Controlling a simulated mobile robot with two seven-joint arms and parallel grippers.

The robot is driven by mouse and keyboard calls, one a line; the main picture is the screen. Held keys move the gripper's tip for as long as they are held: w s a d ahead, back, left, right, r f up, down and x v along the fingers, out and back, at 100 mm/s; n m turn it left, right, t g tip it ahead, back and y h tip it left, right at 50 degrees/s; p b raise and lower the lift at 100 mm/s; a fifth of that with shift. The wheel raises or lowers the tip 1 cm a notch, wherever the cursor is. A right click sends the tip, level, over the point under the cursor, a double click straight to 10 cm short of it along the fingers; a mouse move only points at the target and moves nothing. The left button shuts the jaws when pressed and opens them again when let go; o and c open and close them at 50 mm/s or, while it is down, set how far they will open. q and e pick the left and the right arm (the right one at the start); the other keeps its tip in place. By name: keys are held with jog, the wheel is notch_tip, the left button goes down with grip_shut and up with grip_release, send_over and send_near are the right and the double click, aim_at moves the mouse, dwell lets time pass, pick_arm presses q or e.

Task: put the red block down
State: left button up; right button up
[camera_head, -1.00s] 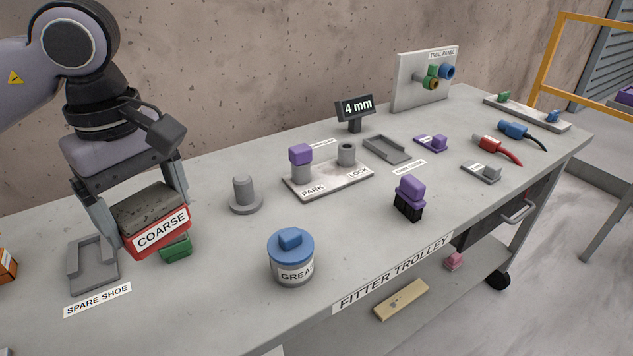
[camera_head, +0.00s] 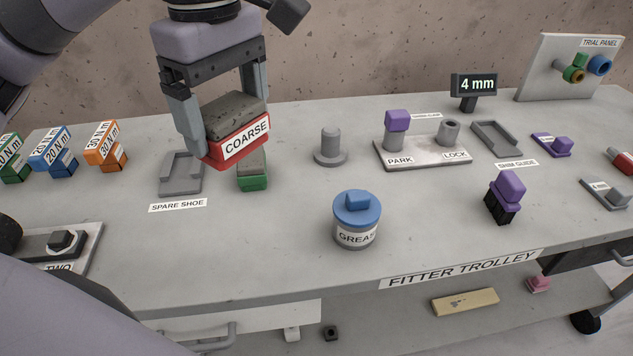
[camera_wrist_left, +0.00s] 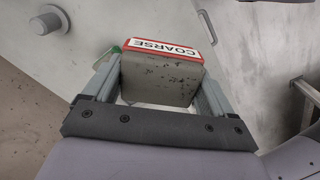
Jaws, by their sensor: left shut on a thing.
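The red block (camera_head: 238,141) has a grey stone-like top and a white label reading COARSE. My left gripper (camera_head: 222,125) is shut on it, one finger at each end, and holds it above the trolley top. The block also shows between the fingers in the left wrist view (camera_wrist_left: 160,76). A grey shoe marked SPARE SHOE (camera_head: 182,176) lies on the trolley just left of and below the block in the picture. A green block (camera_head: 252,182) with a grey top sits below the held block, partly hidden by it. My right gripper is not in view.
A blue-lidded grease tin (camera_head: 357,222), a grey peg on a round base (camera_head: 330,148) and the PARK/LOCK plate (camera_head: 425,157) stand to the right. Torque-marked blocks (camera_head: 104,146) stand at left. The trolley top (camera_head: 290,215) is bare left of the tin.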

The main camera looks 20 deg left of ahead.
pick_arm(q)
jog(key=shift+f+b, duration=1.7)
jog(key=shift+f, duration=8.3)
jog(key=shift+f, duration=0.2)
jog(key=o, duration=1)
jog(key=shift+o, duration=0.3)
jog(key=shift+r, duration=0.1)
